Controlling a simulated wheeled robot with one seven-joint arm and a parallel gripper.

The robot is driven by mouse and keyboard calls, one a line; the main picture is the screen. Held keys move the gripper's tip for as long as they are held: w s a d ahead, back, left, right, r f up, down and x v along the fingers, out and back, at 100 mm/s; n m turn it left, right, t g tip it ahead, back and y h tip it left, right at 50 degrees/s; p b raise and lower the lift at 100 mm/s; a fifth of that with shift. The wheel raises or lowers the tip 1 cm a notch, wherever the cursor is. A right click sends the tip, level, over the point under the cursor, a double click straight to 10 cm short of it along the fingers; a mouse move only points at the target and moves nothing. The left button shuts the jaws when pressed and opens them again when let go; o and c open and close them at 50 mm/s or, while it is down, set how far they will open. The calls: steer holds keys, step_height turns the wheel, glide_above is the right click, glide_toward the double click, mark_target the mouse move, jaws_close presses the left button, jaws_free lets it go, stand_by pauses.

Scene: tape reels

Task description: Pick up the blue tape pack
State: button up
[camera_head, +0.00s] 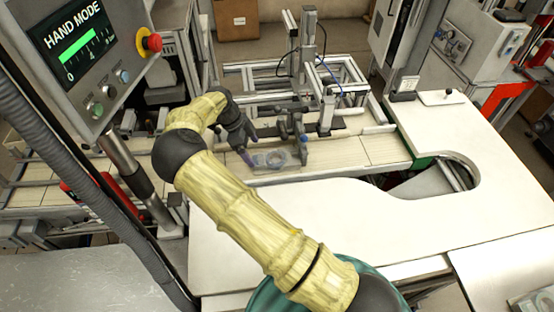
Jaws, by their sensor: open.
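A small bluish, see-through pack of tape (272,158) lies on the pale conveyor beyond the white table. It looks like the blue tape pack, but it is small and blurred. My gripper (250,152) is above the conveyor, just left of the pack, pointing down with a purplish finger near the pack's left edge. It is open, and I see nothing held in it. I cannot tell whether the finger touches the pack. My yellow-sleeved arm reaches over the white table from the lower right.
A metal frame with a post (326,110) and a small blue-topped part (302,142) stand close behind and right of the pack. A control panel (85,50) hangs at upper left. The white table (400,215) is mostly clear. A greyish pack (535,300) lies at lower right.

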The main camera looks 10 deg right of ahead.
mark_target(257, 159)
steer(key=shift+d+f+p, duration=0.25)
steer(key=shift+f+p, duration=0.35)
steer(key=shift+p, duration=0.05)
steer(key=shift+p+x, duration=0.75)
steer(key=shift+x, duration=1.2)
steer(key=shift+w+a+f, duration=0.1)
steer(key=shift+a, duration=0.15)
steer(key=c, duration=1.2)
